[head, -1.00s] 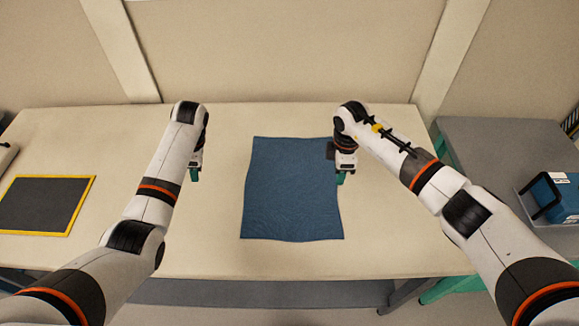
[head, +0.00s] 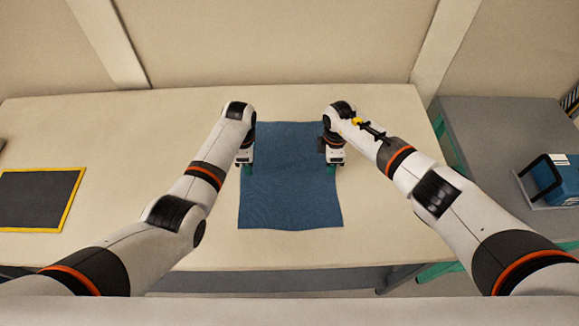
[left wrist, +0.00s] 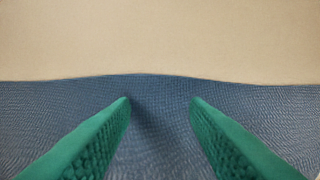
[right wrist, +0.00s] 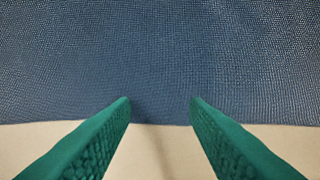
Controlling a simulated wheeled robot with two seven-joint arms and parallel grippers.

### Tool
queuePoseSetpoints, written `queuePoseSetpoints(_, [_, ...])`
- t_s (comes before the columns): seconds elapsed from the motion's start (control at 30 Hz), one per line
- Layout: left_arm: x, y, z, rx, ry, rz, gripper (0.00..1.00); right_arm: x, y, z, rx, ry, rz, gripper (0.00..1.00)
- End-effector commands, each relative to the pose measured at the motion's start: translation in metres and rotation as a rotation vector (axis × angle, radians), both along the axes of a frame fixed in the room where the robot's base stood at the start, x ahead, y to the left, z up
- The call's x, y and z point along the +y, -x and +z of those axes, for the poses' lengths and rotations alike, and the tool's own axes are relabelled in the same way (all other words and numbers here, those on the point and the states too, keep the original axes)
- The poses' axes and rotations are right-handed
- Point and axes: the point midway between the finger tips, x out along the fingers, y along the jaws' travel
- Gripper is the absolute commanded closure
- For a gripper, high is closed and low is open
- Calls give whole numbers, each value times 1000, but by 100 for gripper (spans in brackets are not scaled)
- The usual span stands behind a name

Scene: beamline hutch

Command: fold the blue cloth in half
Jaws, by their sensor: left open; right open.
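The blue cloth (head: 290,195) lies flat and spread out on the pale table, roughly rectangular with slightly wavy edges. My left gripper (head: 246,170) is at the cloth's left edge, toward the far side. In the left wrist view its green fingers (left wrist: 160,100) are apart over the cloth's edge (left wrist: 50,110), with nothing between them. My right gripper (head: 332,170) is at the cloth's right edge at a similar height. In the right wrist view its fingers (right wrist: 160,100) are apart, with the cloth (right wrist: 160,50) and its edge below. Whether the fingertips touch the cloth cannot be told.
A dark mat with a yellow border (head: 38,198) lies on the table at the left. A grey side table (head: 500,150) at the right bears a blue box in a black-framed holder (head: 552,180). The table (head: 130,130) is bare around the cloth.

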Motion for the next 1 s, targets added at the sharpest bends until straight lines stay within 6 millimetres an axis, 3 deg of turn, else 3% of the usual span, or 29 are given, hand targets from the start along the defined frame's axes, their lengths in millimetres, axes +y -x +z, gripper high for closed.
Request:
queuePoseSetpoints(0.4, [0,0,-6,0,0,0,58,0,0,-7,0,0,0,58])
queuePoseSetpoints(0.9, [0,0,-4,0,0,0,98,-1,0,-4,1,1,0,98])
queuePoseSetpoints(1.0, [0,0,-4,0,0,0,100,-1,0,-4,1,1,0,100])
